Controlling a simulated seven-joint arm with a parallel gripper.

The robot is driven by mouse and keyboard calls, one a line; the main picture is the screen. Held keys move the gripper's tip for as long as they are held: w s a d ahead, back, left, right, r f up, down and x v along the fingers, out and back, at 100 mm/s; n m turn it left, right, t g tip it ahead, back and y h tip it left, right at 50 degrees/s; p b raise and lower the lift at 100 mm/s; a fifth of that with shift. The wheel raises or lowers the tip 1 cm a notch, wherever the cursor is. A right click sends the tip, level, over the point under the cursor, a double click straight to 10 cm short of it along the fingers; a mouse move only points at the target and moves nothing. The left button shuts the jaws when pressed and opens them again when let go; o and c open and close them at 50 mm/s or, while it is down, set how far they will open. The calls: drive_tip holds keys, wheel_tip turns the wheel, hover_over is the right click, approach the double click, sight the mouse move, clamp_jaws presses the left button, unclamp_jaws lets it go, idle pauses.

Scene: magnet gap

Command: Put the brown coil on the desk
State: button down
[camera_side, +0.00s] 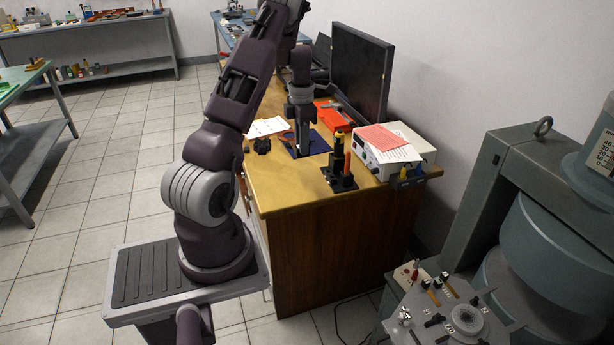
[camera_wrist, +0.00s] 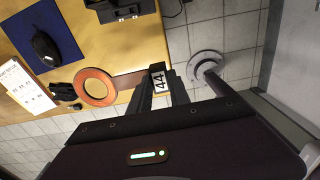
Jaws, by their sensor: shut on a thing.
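The brown coil (camera_wrist: 82,76), a flat ring with a short straight handle, shows in the wrist view. A white tag marked "44" (camera_wrist: 159,79) is at the handle's end. My gripper (camera_wrist: 162,84) is shut on that end, so the ring sticks out to the left. Behind it I see the yellow wooden desk (camera_wrist: 140,45), with the coil seen against its surface and edge. In the side view my gripper (camera_side: 302,140) points down over the desk (camera_side: 285,190), seen against the blue mat. I cannot make out the coil there, nor its height over the desk.
The blue mat (camera_wrist: 65,30) carries a black mouse-like thing (camera_wrist: 46,47). Papers (camera_side: 267,127) and a small black object (camera_side: 262,146) lie near the left edge. A black stand (camera_side: 340,180), a white instrument (camera_side: 390,155) and a monitor (camera_side: 360,70) stand to the right. The front left desk surface is bare.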

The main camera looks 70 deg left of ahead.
wheel_tip(320, 180, down, 16)
drive_tip(key=shift+w+d+f, duration=0.1)
idle(0.4)
drive_tip(key=c, duration=1.2)
unclamp_jaws()
drive_tip(key=shift+f, duration=0.1)
drive_tip(key=shift+c, duration=0.2)
drive_tip(key=shift+o, duration=0.2)
